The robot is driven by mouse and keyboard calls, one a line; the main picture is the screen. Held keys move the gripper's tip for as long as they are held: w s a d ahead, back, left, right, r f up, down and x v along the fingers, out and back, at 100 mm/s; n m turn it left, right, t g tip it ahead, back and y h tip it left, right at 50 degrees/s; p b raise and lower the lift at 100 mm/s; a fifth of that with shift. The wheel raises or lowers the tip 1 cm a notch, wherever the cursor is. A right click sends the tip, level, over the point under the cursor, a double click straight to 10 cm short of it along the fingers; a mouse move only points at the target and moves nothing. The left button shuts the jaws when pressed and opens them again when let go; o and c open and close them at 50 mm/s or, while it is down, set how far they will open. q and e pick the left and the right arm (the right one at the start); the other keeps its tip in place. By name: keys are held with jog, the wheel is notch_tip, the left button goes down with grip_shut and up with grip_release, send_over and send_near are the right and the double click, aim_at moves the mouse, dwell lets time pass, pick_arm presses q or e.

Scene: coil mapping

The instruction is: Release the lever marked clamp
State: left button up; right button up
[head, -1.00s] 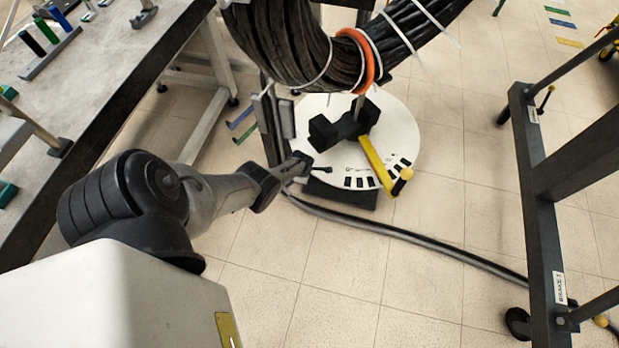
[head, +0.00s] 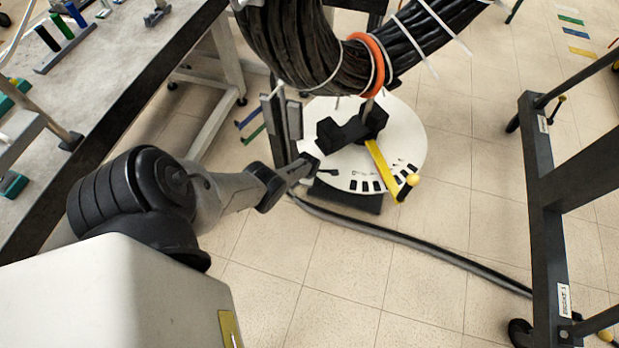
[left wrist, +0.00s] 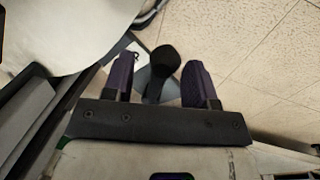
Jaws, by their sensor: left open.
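My left gripper (head: 305,166) reaches in from the left, beside the left rim of a white round dial plate (head: 408,140). In the left wrist view its two purple fingers (left wrist: 158,80) are apart. A black round-ended lever (left wrist: 164,66) stands between them, with no visible grip on it. A short dark lever (head: 327,171) also shows by the fingertips in the head view; I cannot read a clamp marking on either. A yellow lever with a round knob (head: 382,162) lies across the dial plate. My right gripper is out of view.
A thick black cable coil (head: 290,45) with an orange band (head: 376,62) hangs above the dial plate. A dark upright post (head: 279,125) stands close to my gripper. A grey cable (head: 400,237) crosses the floor. A workbench (head: 130,75) is left, a dark frame (head: 540,200) right.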

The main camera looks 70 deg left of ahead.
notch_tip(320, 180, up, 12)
jog(key=p, duration=1.1)
jog(key=shift+p, duration=0.3)
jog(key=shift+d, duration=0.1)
